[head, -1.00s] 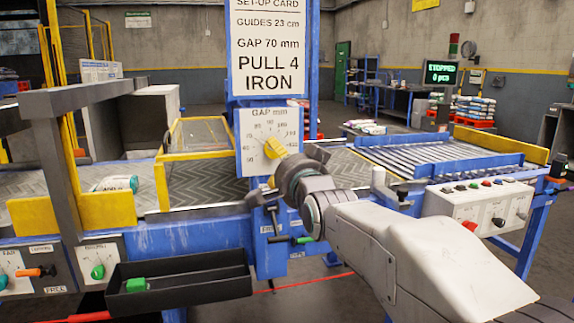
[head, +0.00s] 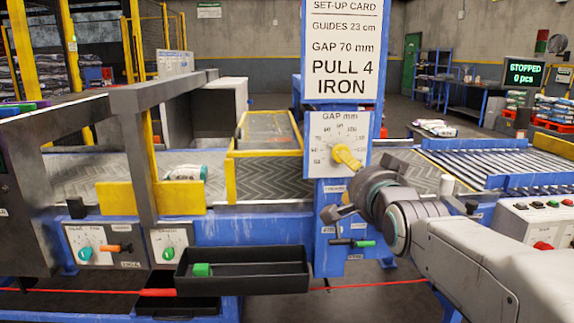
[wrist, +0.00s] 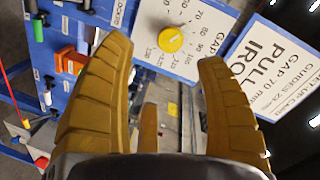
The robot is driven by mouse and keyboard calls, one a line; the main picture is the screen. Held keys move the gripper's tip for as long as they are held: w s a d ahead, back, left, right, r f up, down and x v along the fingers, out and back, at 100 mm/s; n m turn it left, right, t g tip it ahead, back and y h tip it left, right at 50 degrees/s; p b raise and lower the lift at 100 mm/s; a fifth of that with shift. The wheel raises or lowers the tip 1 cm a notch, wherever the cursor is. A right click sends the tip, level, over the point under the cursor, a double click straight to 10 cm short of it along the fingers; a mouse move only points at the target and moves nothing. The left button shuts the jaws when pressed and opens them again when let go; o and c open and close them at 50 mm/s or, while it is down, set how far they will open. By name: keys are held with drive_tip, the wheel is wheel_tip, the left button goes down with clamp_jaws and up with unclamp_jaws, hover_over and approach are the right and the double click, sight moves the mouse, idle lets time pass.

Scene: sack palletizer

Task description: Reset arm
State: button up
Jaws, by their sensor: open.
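My gripper (head: 348,200) is in front of the blue post, just below and to the right of the yellow knob (head: 347,157) on the GAP mm dial (head: 325,135). In the wrist view my gripper (wrist: 163,50) shows its ochre fingers spread wide with nothing held between them. The knob (wrist: 171,40) shows beyond the fingers, apart from them. My arm reaches in from the lower right.
A set-up card (head: 341,50) stands above the dial. A black tray (head: 250,278) with a green block (head: 202,269) hangs at the front. Small levers (head: 352,243) sit below the gripper. A roller conveyor (head: 500,168) lies right; a display (head: 524,73) reads STOPPED, 0 pcs.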

drive_tip(key=s+r+n+g+p, duration=0.2)
drive_tip(key=s+n+g+p, duration=0.3)
drive_tip(key=s+p, duration=0.9)
drive_tip(key=s+r+n+g+p, duration=0.1)
drive_tip(key=s+n+g+p, duration=0.4)
drive_tip(key=s+p, duration=0.9)
drive_tip(key=s+g, duration=0.3)
drive_tip(key=shift+r+n, duration=0.4)
